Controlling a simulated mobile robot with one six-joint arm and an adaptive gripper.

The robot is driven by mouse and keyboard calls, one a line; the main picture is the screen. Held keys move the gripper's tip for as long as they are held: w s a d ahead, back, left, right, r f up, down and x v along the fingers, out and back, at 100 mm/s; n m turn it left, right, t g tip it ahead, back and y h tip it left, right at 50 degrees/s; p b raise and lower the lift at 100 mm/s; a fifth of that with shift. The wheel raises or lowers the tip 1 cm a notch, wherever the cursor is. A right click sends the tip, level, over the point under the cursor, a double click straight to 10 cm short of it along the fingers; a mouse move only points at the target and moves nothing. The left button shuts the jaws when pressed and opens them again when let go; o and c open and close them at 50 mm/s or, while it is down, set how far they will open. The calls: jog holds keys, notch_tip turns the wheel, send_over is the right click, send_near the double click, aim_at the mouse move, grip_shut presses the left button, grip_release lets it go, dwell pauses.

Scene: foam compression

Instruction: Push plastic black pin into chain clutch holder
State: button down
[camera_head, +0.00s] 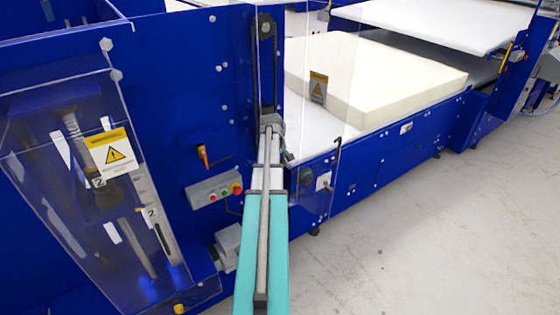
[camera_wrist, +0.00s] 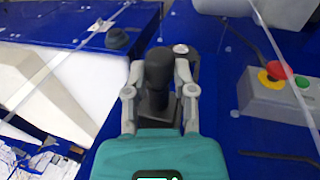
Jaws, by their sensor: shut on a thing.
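The black plastic pin (camera_wrist: 159,72) shows in the wrist view as a dark knob on a thicker base. My gripper (camera_wrist: 160,66) is shut on it, one grey finger at each side. In the head view my gripper (camera_head: 271,125) is at the lower end of the dark upright slot in the blue machine frame, and the pin is hidden there. The chain clutch holder cannot be clearly made out; a dark fitting with a pale round top (camera_wrist: 181,49) shows just behind the pin. How deep the pin sits cannot be told.
A grey control box (camera_head: 214,189) with a red button is left of my arm. An orange-handled switch (camera_head: 202,155) is above it. A clear guard panel (camera_head: 318,110) stands close on the right. A pale foam block (camera_head: 400,85) lies on the white bed beyond.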

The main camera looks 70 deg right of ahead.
jog(key=shift+w+d+r, duration=0.1)
jog(key=shift+d+r, duration=0.05)
jog(key=shift+d, duration=0.4)
jog(key=shift+d+f+t, duration=0.25)
jog(key=shift+f+t, duration=0.05)
jog(key=shift+c, duration=1.9)
grip_release()
jog(key=shift+s+f, duration=0.2)
jog(key=shift+a+r, duration=0.1)
jog(key=shift+a, duration=0.1)
jog(key=shift+s+a+y, duration=0.15)
jog(key=shift+a+y, duration=0.05)
jog(key=shift+y, duration=0.1)
jog(key=shift+s, duration=0.1)
jog(key=shift+s+a, duration=0.65)
jog(key=shift+s, duration=0.2)
jog(key=shift+s+a, duration=0.65)
jog(key=shift+s, duration=0.2)
